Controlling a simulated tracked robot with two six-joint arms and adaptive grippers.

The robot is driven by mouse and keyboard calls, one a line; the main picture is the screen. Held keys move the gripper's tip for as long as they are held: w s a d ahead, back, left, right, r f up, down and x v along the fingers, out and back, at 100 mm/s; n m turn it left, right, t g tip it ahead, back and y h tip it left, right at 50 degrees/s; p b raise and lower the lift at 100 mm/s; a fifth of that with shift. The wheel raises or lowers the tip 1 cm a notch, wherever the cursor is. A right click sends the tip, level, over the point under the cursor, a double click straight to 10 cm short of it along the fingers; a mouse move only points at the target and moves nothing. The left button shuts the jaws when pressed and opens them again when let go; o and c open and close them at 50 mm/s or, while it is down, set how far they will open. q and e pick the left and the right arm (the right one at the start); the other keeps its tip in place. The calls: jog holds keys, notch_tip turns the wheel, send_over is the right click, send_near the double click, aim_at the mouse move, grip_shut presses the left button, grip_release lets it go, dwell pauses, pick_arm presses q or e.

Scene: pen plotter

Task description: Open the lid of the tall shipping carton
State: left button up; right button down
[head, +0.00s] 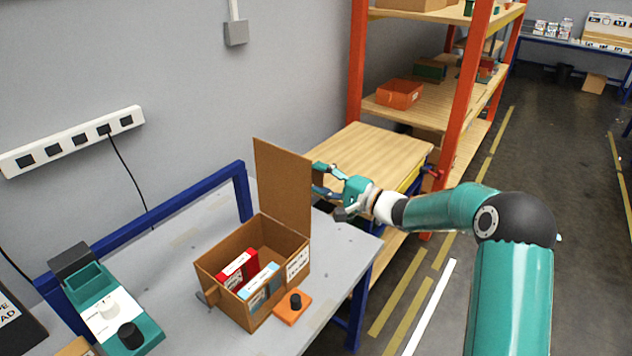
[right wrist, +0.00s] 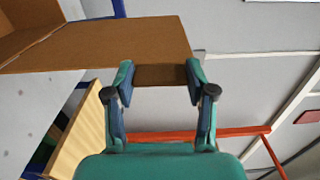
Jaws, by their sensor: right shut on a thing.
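The brown shipping carton (head: 226,292) stands on the grey table, open at the top. Its lid (head: 282,185) stands up roughly vertical from the far side of the carton. Inside are a red box (head: 238,268) and a light blue and white box (head: 260,285). My right gripper (head: 316,178) is shut on the lid at its right edge. In the right wrist view, the lid (right wrist: 110,45) reaches between the two fingertips of my right gripper (right wrist: 158,78). My left gripper is not in view.
An orange block with a black knob (head: 292,307) sits right beside the carton. A teal device (head: 122,315) stands at the table's left. A blue rail (head: 150,222) runs along the back. A wooden-topped bench (head: 365,155) and orange-post shelves (head: 470,85) stand behind my right arm.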

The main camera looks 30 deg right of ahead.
jog(key=shift+c, duration=1.8)
grip_release()
jog(key=shift+d+f, duration=0.1)
jog(key=shift+f, duration=0.1)
jog(key=shift+r, duration=0.1)
jog(key=v, duration=1.2)
